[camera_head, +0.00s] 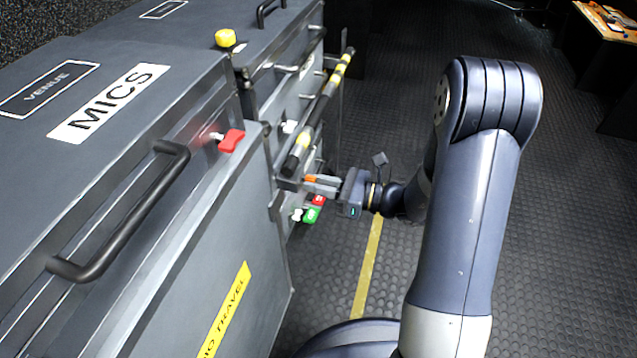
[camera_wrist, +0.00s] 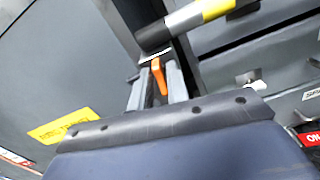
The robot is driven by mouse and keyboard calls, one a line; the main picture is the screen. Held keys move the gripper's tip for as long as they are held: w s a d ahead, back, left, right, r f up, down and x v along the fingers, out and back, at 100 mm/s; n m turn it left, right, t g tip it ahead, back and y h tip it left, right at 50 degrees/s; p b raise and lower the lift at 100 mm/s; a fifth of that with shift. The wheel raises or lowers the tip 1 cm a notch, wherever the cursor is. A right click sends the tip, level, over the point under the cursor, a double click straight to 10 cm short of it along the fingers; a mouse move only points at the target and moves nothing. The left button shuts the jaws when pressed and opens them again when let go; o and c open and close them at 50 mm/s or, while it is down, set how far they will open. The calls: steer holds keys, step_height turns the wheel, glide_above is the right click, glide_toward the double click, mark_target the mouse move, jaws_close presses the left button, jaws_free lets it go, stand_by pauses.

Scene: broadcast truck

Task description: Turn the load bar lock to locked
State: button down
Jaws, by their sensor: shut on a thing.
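My gripper (camera_head: 318,186) is at the lever just below the bar end. In the wrist view my gripper (camera_wrist: 157,90) has its two grey fingers on either side of the orange lever, shut on it. The lever's lower part is hidden.
A grey case labelled MICS (camera_head: 108,103) with a black handle (camera_head: 130,215) and a red latch (camera_head: 231,140) stands at the left. Red and green tags (camera_head: 312,212) sit just below my gripper. The dark floor (camera_head: 400,60) to the right is open.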

steer(key=shift+r+m+p, duration=0.15)
steer(key=shift+m+p, duration=0.25)
steer(key=shift+p, duration=0.3)
steer(key=shift+w+d+f+m+p, duration=0.1)
steer(key=shift+f+m+p, duration=0.1)
steer(key=shift+m+p, duration=3.65)
steer(key=shift+w+f+m+p, duration=0.1)
steer(key=shift+f+m+p, duration=0.05)
steer(key=shift+m+p, duration=3.7)
steer(key=c, duration=1.6)
jaws_free()
steer(key=shift+o, duration=0.2)
steer(key=v, duration=1.1)
steer(key=shift+p, duration=0.3)
